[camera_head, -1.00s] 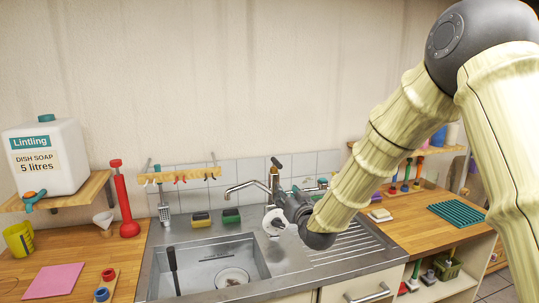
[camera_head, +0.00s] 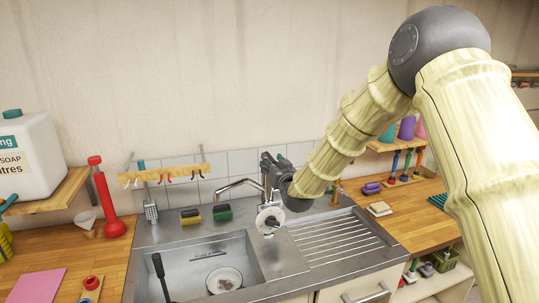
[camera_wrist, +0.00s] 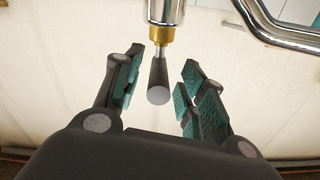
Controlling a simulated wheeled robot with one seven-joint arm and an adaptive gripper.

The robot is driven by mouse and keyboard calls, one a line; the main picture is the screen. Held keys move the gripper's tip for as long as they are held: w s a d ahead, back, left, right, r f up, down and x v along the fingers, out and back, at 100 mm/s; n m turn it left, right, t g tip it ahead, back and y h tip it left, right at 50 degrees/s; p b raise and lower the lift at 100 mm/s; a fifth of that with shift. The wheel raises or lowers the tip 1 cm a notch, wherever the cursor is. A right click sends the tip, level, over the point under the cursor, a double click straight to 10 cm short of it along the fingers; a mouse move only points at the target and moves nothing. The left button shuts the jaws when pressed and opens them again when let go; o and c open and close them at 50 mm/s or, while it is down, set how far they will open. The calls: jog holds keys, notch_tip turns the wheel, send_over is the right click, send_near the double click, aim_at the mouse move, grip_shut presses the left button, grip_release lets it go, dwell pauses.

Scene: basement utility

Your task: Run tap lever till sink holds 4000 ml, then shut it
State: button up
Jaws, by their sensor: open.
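The chrome tap (camera_head: 238,184) stands behind the sink (camera_head: 252,262), its spout reaching left over the basin. In the wrist view the tap body (camera_wrist: 166,10) and brass collar (camera_wrist: 161,34) show, with the dark tap lever (camera_wrist: 158,75) pointing towards the camera. My gripper (camera_wrist: 161,62) is open, its teal-padded fingers on either side of the lever, with gaps to both. In the head view my gripper (camera_head: 268,166) is at the tap's top and hides the lever. No water stream is visible. The water level in the sink cannot be told.
A plate (camera_head: 224,279) and a dark-handled tool (camera_head: 160,272) are in the sink. A yellow sponge (camera_head: 190,216) and green sponge (camera_head: 222,212) sit behind it. A hook rail (camera_head: 165,175) is on the wall. The ribbed drainer (camera_head: 335,240) to the right is clear.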

aim_at(270, 158)
jog(key=shift+w+a+r+p, duration=0.1)
jog(key=shift+w+r+p, duration=0.1)
jog(key=shift+w, duration=0.2)
jog(key=shift+w+a+r+p, duration=0.1)
jog(key=shift+w+r+p, duration=0.1)
jog(key=shift+w, duration=0.2)
jog(key=shift+w+a+f, duration=0.15)
jog(key=shift+w+a, duration=0.05)
jog(key=shift+w, duration=0.3)
jog(key=shift+w+a+f, duration=0.15)
jog(key=shift+w, duration=0.3)
jog(key=shift+s+d+r, duration=0.1)
grip_shut()
